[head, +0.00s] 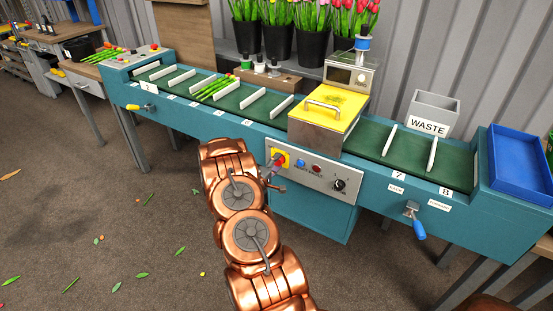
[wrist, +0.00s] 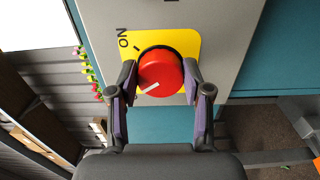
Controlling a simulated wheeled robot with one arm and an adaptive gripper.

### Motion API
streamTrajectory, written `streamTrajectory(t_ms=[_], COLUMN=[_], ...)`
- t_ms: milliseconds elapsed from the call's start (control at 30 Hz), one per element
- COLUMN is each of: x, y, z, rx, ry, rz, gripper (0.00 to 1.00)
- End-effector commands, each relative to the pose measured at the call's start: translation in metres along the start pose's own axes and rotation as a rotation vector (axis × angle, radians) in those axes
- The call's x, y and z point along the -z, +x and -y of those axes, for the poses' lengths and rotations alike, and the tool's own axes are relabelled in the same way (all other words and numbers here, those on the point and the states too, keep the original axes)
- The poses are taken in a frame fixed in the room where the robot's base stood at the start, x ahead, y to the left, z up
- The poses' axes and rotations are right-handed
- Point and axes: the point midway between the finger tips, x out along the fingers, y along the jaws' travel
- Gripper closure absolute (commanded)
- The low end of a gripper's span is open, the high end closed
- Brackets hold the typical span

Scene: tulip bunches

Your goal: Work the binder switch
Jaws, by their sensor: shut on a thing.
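The binder switch is a round red knob (wrist: 161,72) on a yellow plate (wrist: 186,40). In the wrist view the plate carries the word ON at its upper left, with a dark tick beside it. A white line on the knob points to the lower left, away from the ON tick. My gripper (wrist: 160,82) is shut on the red knob, one finger on each side. In the head view my gripper (head: 272,166) is at the yellow plate (head: 283,154) on the left of the control panel (head: 318,178), and partly hides the knob.
A blue button (head: 301,163), a red button (head: 317,169) and a black dial (head: 340,185) are on the same panel. The yellow-lidded binder box (head: 330,115) stands above on the green belt (head: 371,137). A blue-handled lever (head: 418,228) sticks out at the right.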

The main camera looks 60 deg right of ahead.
Motion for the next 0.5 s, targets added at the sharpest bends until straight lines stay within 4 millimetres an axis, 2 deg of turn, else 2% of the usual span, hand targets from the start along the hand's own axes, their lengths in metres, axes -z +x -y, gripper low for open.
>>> streamTrajectory(t_ms=[200,500], x=[0.0006,0.0017], y=[-0.0002,-0.0004], z=[-0.0024,-0.0015], rx=[0.0,-0.001], ry=[-0.121,-0.197], rz=[-0.002,-0.004], gripper=[0.86,0.86])
